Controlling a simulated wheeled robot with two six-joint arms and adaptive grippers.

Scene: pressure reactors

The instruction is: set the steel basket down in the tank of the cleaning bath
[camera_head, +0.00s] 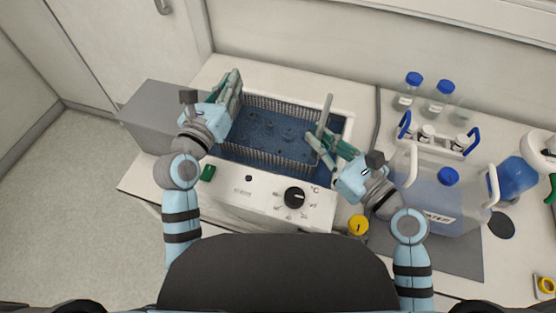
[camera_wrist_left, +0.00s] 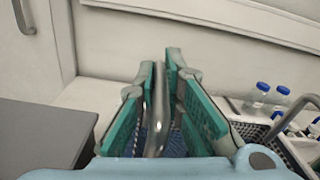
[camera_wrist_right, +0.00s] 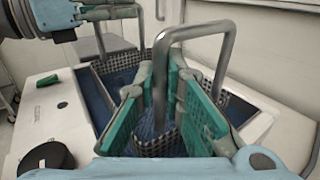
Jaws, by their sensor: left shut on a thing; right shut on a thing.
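The steel basket (camera_head: 270,158) is a mesh box with a tall bar handle at each end. It sits level within the blue tank of the white cleaning bath (camera_head: 262,187); I cannot tell whether its bottom touches the tank floor. A few small dark pieces (camera_head: 288,133) show inside it. My left gripper (camera_head: 233,88) is shut on the left handle (camera_wrist_left: 157,115), which stands between its green pads. My right gripper (camera_head: 323,141) is shut on the right handle (camera_wrist_right: 194,31), whose loop rises above the fingers.
A grey box (camera_head: 152,112) stands left of the bath. To the right are a clear container (camera_head: 440,196), a bottle rack (camera_head: 435,144) and several blue-capped bottles (camera_head: 438,98). The bath's front panel bears a black dial (camera_head: 294,197). A yellow knob (camera_head: 358,225) lies near my right arm.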

